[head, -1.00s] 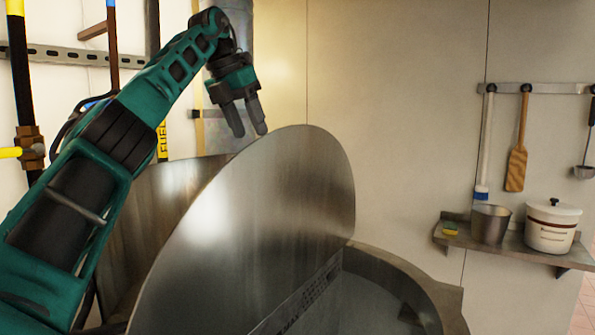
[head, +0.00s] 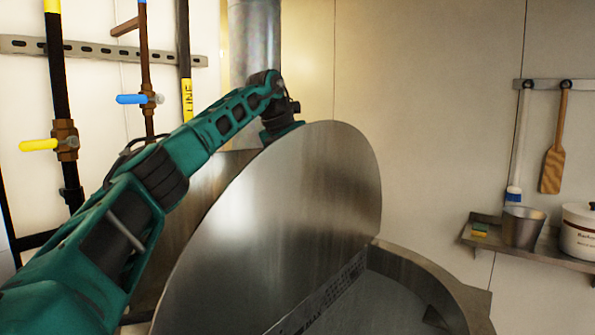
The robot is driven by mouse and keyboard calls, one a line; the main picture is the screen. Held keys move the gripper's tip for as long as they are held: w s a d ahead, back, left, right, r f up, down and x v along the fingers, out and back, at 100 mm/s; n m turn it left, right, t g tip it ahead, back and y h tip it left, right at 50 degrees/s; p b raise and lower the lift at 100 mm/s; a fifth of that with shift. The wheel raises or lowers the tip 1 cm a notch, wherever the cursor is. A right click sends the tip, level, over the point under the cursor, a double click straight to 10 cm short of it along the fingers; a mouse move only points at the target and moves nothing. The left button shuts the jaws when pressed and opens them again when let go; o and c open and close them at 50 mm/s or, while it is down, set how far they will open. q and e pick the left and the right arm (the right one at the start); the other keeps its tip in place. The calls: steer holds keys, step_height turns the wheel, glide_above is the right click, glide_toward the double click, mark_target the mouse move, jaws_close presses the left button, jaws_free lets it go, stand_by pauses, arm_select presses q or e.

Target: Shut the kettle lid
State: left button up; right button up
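The kettle lid (head: 285,215) is a large round steel disc standing raised and tilted in the middle of the head view. The kettle (head: 425,275) shows below and right of it, its rim and part of its inside open to view. My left arm reaches in from the left, and its wrist is behind the upper left edge of the lid. The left gripper's fingers are hidden behind the lid, so I cannot see whether they touch it. My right gripper is not in view.
Pipes with a yellow valve handle (head: 38,145) and a blue valve handle (head: 131,99) run up the left wall. At right, a shelf (head: 545,255) holds a metal pot (head: 523,228) and a white crock (head: 580,232). A wooden paddle (head: 553,168) hangs above.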

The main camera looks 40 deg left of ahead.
arm_select(q)
steer(key=shift+f, duration=0.1)
steer(key=shift+c, duration=0.3)
jaws_close()
stand_by(0.4)
